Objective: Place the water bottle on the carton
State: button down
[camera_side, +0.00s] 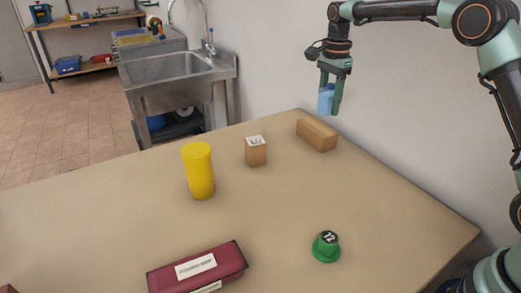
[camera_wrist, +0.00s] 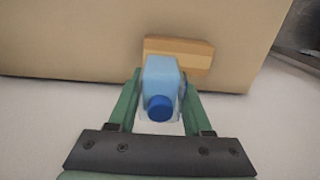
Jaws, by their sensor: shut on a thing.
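My gripper (camera_side: 329,98) is shut on a light blue water bottle (camera_side: 325,101), high above and beyond the table's far right edge. In the wrist view the bottle (camera_wrist: 160,74) sits between the green fingers, its dark blue cap (camera_wrist: 158,108) towards the camera. A long brown box (camera_side: 317,135), which may be the carton, lies on the table below the gripper, near the far edge. The same box shows partly behind the bottle in the wrist view (camera_wrist: 196,54). A smaller brown box (camera_side: 256,151) with a white printed top stands left of it; I cannot tell which is the carton.
On the table (camera_side: 120,220) stand a yellow cylinder (camera_side: 199,172), a green knob-shaped piece (camera_side: 326,247) with a marked black top, and a dark red case (camera_side: 198,271) at the front. The table's middle is clear. A wall rises behind; a metal sink (camera_side: 170,68) stands beyond.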

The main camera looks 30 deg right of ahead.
aim_at(324, 130)
jog(key=shift+f, duration=2.4)
jog(key=shift+f, duration=0.15)
jog(key=shift+c, duration=1.6)
grip_release()
